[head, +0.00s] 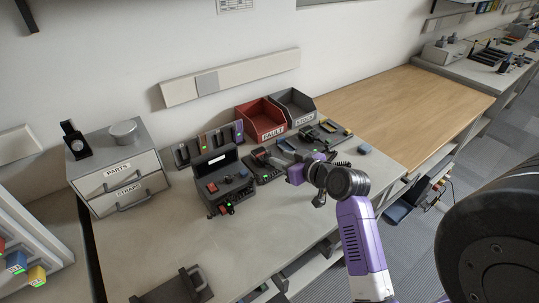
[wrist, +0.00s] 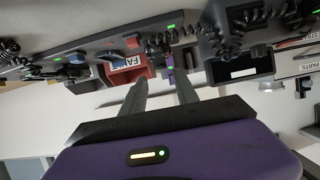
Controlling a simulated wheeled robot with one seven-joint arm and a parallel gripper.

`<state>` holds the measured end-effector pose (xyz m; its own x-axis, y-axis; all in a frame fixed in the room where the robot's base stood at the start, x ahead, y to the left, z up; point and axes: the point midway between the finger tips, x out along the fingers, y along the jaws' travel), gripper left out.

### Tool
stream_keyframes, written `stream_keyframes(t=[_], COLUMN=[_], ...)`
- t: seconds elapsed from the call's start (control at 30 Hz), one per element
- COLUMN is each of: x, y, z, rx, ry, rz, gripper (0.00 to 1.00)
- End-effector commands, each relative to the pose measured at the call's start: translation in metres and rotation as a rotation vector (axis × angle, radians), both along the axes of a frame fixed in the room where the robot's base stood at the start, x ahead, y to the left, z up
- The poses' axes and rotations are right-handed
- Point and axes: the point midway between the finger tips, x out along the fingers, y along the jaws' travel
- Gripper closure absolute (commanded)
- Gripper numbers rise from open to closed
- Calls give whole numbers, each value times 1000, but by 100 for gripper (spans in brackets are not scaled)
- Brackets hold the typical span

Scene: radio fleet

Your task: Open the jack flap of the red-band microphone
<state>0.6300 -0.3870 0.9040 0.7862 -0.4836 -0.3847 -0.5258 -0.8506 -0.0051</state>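My gripper (wrist: 160,80) is open in the wrist view, its two dark fingers apart with nothing held between them. In the head view its purple hand (head: 297,174) is over the bench, close to the dark radio units and coiled cords in the middle. Several small dark handsets or microphones lie there, and I cannot tell which has a red band. A small red part (head: 225,209) with a green light shows at the front of the dark radio box (head: 222,178). No jack flap can be made out in either view. The arm hides part of the bench.
A red FAULT bin (head: 262,118) and a grey bin (head: 292,107) stand at the back. A drawer cabinet (head: 118,180) stands at the left and a dark stand (head: 183,285) at the front. The wooden bench top (head: 400,92) at right is clear.

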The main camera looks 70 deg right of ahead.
Motion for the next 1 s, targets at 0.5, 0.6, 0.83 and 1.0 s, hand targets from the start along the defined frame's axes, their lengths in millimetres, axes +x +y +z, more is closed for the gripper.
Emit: stream_keyframes(t=[0.5, 0.6, 0.83, 1.0], x=[52, 58, 61, 61], y=[-32, -35, -37, -37], z=[-24, -27, -29, -29], rx=[-5, -6, -5, -5], ry=[1, 0, 1, 1], rz=[4, 4, 3, 3], gripper=[64, 64, 64, 75])
